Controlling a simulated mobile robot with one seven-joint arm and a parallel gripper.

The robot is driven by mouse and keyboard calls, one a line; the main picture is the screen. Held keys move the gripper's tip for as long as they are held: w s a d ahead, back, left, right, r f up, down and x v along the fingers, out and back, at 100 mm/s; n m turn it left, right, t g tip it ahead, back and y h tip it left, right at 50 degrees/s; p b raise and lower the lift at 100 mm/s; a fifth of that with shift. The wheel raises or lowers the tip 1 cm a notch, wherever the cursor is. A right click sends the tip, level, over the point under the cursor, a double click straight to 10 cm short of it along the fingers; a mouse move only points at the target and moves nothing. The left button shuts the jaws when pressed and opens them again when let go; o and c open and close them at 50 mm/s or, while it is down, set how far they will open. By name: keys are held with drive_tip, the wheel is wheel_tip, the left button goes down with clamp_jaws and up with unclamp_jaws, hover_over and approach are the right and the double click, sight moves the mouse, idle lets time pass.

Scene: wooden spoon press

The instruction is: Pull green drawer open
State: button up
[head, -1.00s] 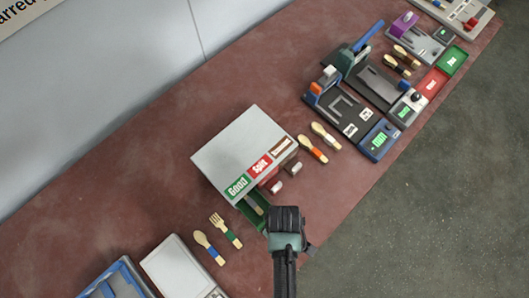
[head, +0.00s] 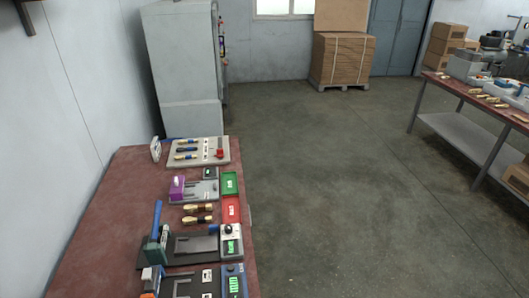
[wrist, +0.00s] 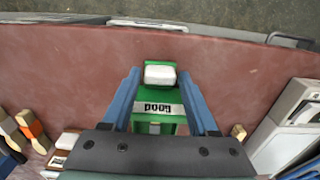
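The green drawer (wrist: 160,128) is in the middle of the wrist view, with a white handle (wrist: 160,75) on its near-edge side and a white "Good" label (wrist: 158,108), seen upside down. My gripper (wrist: 158,73) has its two blue fingers apart, one on each side of the handle, with small gaps showing. It is open and holds nothing that I can see. The dark gripper body hides the area below the drawer. I cannot tell how far the drawer is out. The head view shows neither the drawer nor my gripper.
In the wrist view, wooden utensils (wrist: 30,130) lie at left and a pale device (wrist: 290,120) stands at right. The red-brown bench (wrist: 60,70) is bare towards its edge. The head view shows bench devices (head: 190,245), open floor (head: 310,180) and another table (head: 450,105) at right.

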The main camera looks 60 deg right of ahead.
drive_tip(key=shift+o, duration=1)
drive_tip(key=shift+r, duration=0.1)
wheel_tip(320, 180, up, 13)
idle(0.3)
